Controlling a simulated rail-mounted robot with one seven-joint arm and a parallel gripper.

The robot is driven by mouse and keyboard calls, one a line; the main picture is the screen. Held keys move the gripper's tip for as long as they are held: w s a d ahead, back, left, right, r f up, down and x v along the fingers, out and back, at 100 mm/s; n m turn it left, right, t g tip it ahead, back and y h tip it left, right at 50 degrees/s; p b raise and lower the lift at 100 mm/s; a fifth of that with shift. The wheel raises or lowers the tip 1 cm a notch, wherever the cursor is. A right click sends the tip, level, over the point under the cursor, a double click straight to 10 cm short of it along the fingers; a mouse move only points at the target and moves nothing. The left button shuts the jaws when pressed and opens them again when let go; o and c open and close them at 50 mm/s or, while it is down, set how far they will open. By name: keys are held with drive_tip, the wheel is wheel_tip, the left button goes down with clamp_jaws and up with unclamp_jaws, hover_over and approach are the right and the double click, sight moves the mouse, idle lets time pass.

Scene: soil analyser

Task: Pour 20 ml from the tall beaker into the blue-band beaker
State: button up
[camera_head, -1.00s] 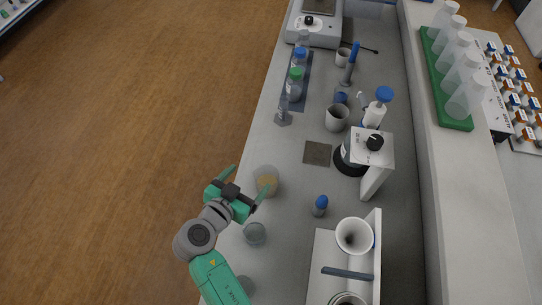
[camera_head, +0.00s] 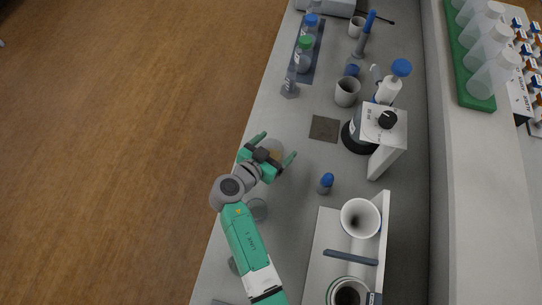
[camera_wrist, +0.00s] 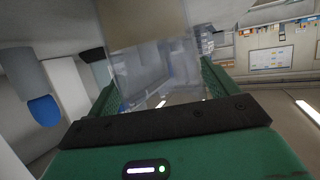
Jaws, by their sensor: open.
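A clear beaker with tan contents (camera_head: 273,145) stands near the bench's left edge in the head view, partly hidden by my gripper. It looks like the tall beaker. My gripper (camera_head: 277,147) is open, with its fingers spread either side of this beaker. In the wrist view the clear vessel (camera_wrist: 160,66) fills the space between the green fingers, its tan part at the top. Contact with the fingers cannot be told. A second clear beaker (camera_head: 257,209) stands nearer, just right of my arm. No blue band can be made out on it.
A dark square plate (camera_head: 324,128) and a knobbed device (camera_head: 385,125) are farther back. Bench between gripper and device is mostly clear.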

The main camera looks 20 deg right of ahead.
drive_tip(key=c, duration=1.2)
drive_tip(key=shift+r, duration=0.1)
wheel_tip(320, 180, up, 10)
drive_tip(key=p, duration=0.1)
drive_tip(key=shift+a+p, duration=0.1)
drive_tip(key=shift+p, duration=0.25)
